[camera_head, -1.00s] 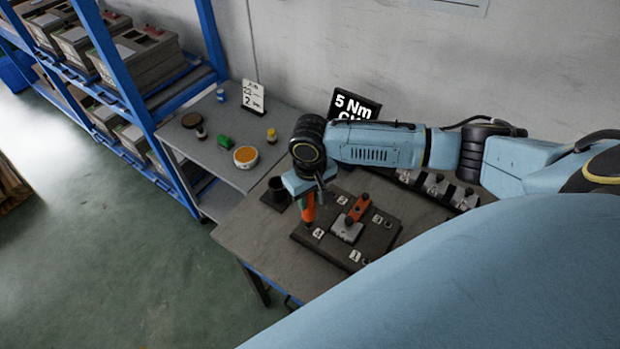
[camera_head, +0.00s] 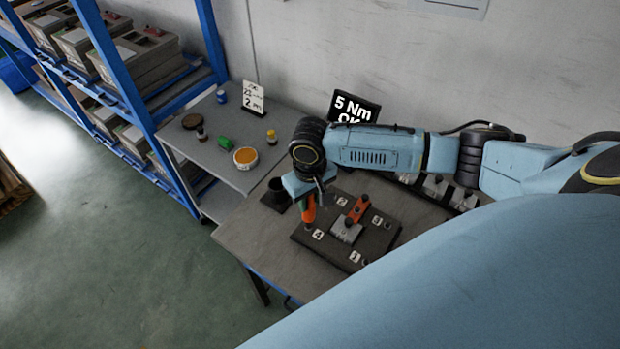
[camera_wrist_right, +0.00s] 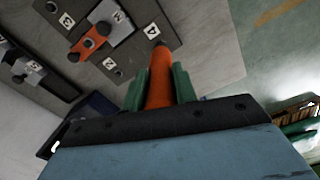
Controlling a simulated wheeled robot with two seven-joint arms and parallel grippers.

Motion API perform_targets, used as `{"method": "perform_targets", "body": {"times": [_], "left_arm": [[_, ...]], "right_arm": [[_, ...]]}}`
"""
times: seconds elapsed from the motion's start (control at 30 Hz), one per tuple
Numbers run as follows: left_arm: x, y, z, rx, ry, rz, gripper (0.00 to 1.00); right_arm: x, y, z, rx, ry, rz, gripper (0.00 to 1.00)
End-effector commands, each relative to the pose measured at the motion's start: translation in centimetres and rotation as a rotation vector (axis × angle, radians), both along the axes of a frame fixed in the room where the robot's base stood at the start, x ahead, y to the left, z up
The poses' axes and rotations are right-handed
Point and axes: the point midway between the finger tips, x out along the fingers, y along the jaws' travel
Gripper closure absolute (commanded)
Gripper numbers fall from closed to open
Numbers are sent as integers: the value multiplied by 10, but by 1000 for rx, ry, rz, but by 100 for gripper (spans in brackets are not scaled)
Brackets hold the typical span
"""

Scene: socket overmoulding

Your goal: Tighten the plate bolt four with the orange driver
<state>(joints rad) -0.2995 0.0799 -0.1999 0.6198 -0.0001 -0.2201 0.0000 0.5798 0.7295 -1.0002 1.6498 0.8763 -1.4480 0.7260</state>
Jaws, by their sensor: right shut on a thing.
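My right gripper (camera_head: 309,200) is shut on the orange driver (camera_head: 309,214), which points down. The driver (camera_wrist_right: 159,88) also shows in the right wrist view between the green fingers, its dark tip close beside the label 4. The dark plate (camera_head: 302,237) lies on the table with labels 1, 2, 3 and 4 near its corners. The driver's tip is at the plate's corner by label 4; bolt four itself is hidden under it, and I cannot tell whether they touch. A grey block with an orange-red bar (camera_head: 357,210) sits mid-plate. My left gripper is not in view.
A dark cup-like holder (camera_head: 275,196) stands left of the plate. Behind the plate are a sign reading "5 Nm OK" (camera_head: 353,108) and a row of grey parts (camera_head: 436,188). A side table (camera_head: 195,155) holds an orange-filled bowl (camera_head: 245,157) and small pots.

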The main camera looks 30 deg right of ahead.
Motion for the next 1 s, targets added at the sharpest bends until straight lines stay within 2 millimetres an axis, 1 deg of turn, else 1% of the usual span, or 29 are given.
{"method": "perform_targets", "body": {"times": [0.27,1.0], "left_arm": [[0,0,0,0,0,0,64],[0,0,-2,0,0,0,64]], "right_arm": [[1,0,1,1,-3,0,100],[1,0,-8,2,-3,0,100]]}}
